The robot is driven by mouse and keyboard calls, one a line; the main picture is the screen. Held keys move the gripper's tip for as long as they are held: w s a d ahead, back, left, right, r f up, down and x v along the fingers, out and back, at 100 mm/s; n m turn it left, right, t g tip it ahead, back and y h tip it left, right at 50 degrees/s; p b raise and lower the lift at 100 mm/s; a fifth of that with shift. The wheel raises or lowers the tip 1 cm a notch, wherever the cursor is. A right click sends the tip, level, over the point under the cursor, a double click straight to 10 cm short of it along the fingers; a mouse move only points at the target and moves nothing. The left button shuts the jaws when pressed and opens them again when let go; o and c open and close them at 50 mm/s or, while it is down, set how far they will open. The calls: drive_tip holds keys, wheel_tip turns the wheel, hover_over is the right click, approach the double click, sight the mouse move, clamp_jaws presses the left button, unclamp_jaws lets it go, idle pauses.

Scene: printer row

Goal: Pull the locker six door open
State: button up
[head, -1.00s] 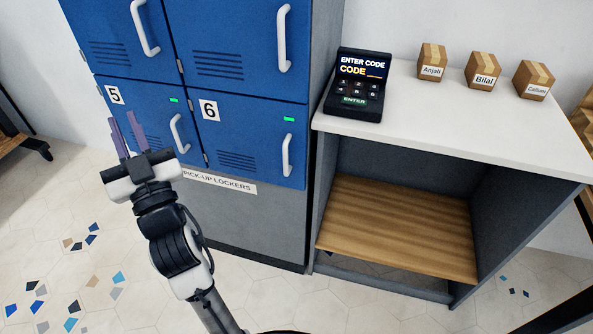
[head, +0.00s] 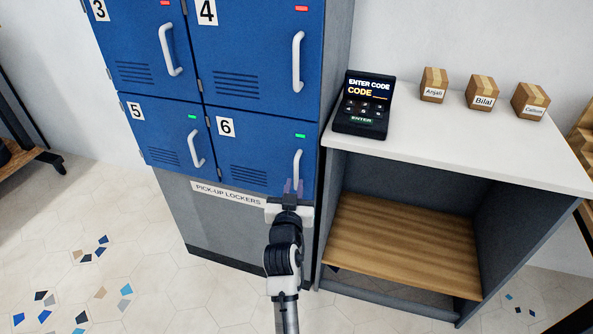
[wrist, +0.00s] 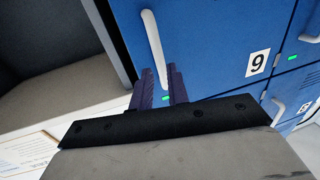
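The locker six door (head: 260,150) is blue, looks shut, and carries a "6" label and a lit green light. Its upright white handle (head: 298,165) is on the right side of the door. My gripper (head: 293,185) is in front of the handle's lower end in the head view. In the wrist view the door (wrist: 215,45) shows upside down, and the handle (wrist: 153,45) runs down toward the gap between my fingers. My gripper (wrist: 162,85) is open there, a finger on each side of that gap. I cannot tell how far the fingertips are from the handle.
Locker five (head: 165,135), left of locker six, also shows green. Lockers three (head: 140,45) and four (head: 255,50) above show red. A grey and white counter (head: 430,145) stands close on the right, with a keypad (head: 364,103) and several small boxes. The floor at left is clear.

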sight(296, 175)
drive_tip(key=shift+w+d+p, duration=0.2)
drive_tip(key=shift+w, duration=1.2)
drive_tip(key=shift+w+d+p, duration=0.15)
drive_tip(key=shift+w, duration=1.2)
clamp_jaws()
